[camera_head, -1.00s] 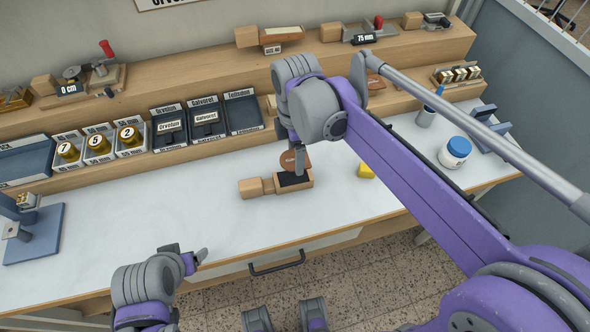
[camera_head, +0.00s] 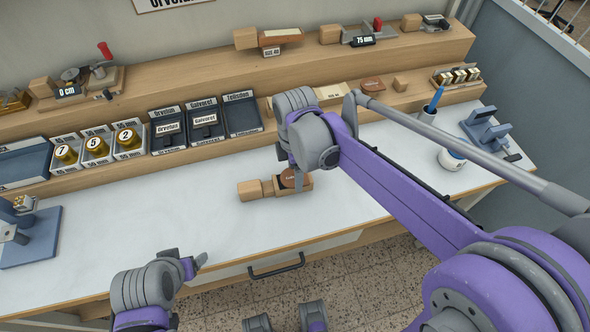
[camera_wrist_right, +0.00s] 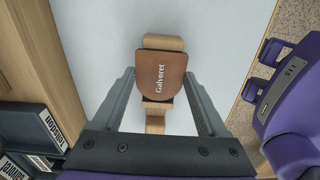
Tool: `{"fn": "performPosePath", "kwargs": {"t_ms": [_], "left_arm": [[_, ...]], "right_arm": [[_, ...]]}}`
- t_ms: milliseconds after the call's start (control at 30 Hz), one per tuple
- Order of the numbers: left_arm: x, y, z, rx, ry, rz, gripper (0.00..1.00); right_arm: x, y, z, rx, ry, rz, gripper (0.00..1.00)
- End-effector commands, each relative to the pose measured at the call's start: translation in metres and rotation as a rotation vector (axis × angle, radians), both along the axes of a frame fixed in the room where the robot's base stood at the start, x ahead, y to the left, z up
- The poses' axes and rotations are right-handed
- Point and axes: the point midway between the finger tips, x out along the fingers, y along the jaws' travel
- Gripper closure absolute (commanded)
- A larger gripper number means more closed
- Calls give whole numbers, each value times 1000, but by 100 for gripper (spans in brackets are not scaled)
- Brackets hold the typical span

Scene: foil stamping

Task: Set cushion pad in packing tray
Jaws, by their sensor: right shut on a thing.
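A brown rounded pad lettered "Galvoret" (camera_wrist_right: 160,72) is between the fingertips of my right gripper (camera_wrist_right: 162,84), which is shut on it. In the head view the pad (camera_head: 289,179) is over a small wooden block (camera_head: 251,190) on the bench, covering its dark inset. I cannot tell if the pad touches the block.
White boxes with gold numbered rolls (camera_head: 97,145) stand left of the trays. A blue-grey stand (camera_head: 35,235) is at far left. A white jar (camera_head: 452,160) and a brush cup (camera_head: 427,113) are at right. The bench's left middle is clear.

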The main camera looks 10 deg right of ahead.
Motion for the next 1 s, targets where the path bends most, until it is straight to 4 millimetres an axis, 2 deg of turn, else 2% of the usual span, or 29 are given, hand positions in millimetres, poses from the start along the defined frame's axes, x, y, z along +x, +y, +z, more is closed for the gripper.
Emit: {"fn": "performPosePath", "kwargs": {"t_ms": [100,133,233,567,667,867,1000], "left_arm": [[-1,0,-4,0,1,0,23],[-1,0,-3,0,1,0,23],[0,0,-2,0,1,0,23],[0,0,2,0,-1,0,23],[1,0,3,0,-1,0,23],[1,0,4,0,-2,0,23],[2,0,7,0,-3,0,23]], "right_arm": [[0,0,-5,0,0,0,75],[0,0,-4,0,0,0,19],[0,0,-3,0,0,0,1],[0,0,3,0,-1,0,0],[0,0,16,0,-1,0,0],[-1,-12,55,0,0,-2,0],[0,-12,83,0,0,1,0]]}}
